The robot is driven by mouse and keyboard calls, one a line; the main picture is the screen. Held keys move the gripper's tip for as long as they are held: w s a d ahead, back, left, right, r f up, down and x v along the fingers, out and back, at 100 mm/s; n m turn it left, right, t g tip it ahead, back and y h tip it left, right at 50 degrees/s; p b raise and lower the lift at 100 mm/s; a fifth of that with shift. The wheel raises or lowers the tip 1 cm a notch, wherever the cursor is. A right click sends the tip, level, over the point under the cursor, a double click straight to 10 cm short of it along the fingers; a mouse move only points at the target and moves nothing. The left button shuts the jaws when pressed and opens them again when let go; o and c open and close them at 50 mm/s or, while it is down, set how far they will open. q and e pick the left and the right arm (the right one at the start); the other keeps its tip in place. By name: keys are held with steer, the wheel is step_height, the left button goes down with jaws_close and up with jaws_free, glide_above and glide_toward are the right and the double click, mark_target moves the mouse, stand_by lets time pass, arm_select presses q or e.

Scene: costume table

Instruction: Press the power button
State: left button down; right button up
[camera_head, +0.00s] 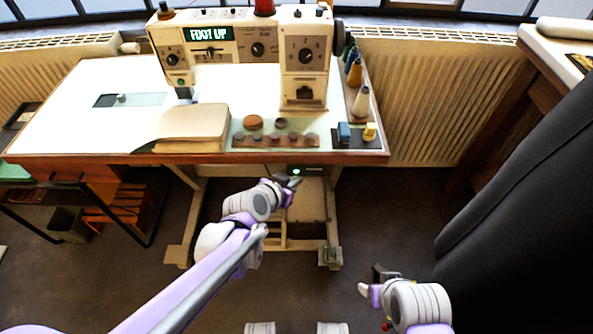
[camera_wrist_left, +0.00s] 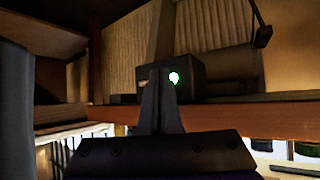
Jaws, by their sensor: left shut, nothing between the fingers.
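The power button glows white-green (camera_head: 297,172) on a dark box (camera_head: 313,169) under the front edge of the sewing table (camera_head: 90,157). In the left wrist view the lit button (camera_wrist_left: 174,78) shows just right of my left gripper's fingertips (camera_wrist_left: 163,72), with the dark box (camera_wrist_left: 205,70) behind. My left gripper (camera_head: 296,180) is shut and empty, very close to the button; I cannot tell whether it touches. My right gripper (camera_head: 372,282) is low at the right, away from the table; whether it is open is unclear.
A sewing machine (camera_head: 250,50) with a "FOOT UP" display stands on the table. A dark draped form (camera_head: 530,200) stands right; the floor before the table is open.

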arm_select(q)
steer(key=shift+w, duration=0.3)
steer(key=shift+w, duration=0.45)
stand_by(0.6)
steer(key=shift+s, duration=0.95)
steer(key=shift+s+p, duration=0.65)
steer(key=shift+s, duration=2.35)
